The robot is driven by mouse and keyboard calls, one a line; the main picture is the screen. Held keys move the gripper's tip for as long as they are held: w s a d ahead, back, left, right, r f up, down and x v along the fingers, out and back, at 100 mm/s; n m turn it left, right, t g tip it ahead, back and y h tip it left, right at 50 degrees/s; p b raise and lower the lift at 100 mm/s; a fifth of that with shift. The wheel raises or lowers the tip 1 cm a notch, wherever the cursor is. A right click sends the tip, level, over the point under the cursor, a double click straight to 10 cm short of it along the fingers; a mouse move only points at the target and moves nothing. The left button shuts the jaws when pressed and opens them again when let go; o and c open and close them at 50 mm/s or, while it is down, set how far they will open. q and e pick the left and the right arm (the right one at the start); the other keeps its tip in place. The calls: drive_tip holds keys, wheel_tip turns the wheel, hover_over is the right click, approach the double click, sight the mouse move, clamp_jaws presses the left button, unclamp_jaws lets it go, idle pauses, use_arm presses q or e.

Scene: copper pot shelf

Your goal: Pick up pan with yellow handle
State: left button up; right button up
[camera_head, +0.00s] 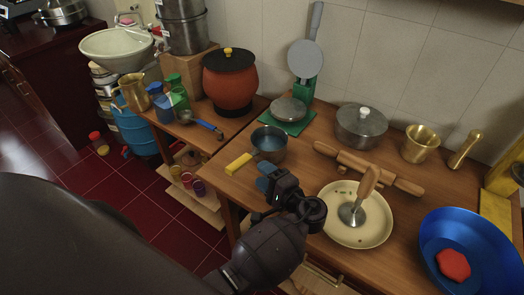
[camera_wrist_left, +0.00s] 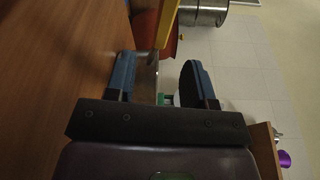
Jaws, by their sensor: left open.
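The pan with yellow handle is a small dark metal pot (camera_head: 269,145) on the wooden table. Its yellow handle (camera_head: 238,163) points to the lower left, out over the table's front edge. My left gripper (camera_head: 268,177) is open and empty, just in front of the pan and right of the handle. In the left wrist view, the yellow handle (camera_wrist_left: 167,22) shows at the top, beyond the open left gripper (camera_wrist_left: 159,68), not between its fingertips. The pan's body is hard to make out there. My right gripper is not in view.
A green scale (camera_head: 289,123) and lidded pot (camera_head: 360,126) stand behind the pan. A blue ladle (camera_head: 205,125) lies to the left. A blue bowl (camera_head: 490,235) is far right.

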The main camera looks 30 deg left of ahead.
sight(248, 161)
use_arm(q)
drive_tip(key=x, duration=0.2)
drive_tip(key=shift+w+a, duration=0.15)
drive_tip(key=shift+a, duration=0.4)
drive_tip(key=shift+p+x, duration=0.35)
drive_tip(key=shift+x, duration=2.25)
drive_tip(key=shift+w, duration=0.1)
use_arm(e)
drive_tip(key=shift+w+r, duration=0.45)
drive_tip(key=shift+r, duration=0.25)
use_arm(q)
drive_tip(key=shift+c, duration=0.3)
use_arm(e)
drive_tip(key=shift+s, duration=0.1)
use_arm(q)
clamp_jaws()
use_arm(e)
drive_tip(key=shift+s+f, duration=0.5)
use_arm(q)
drive_tip(key=shift+r, duration=0.1)
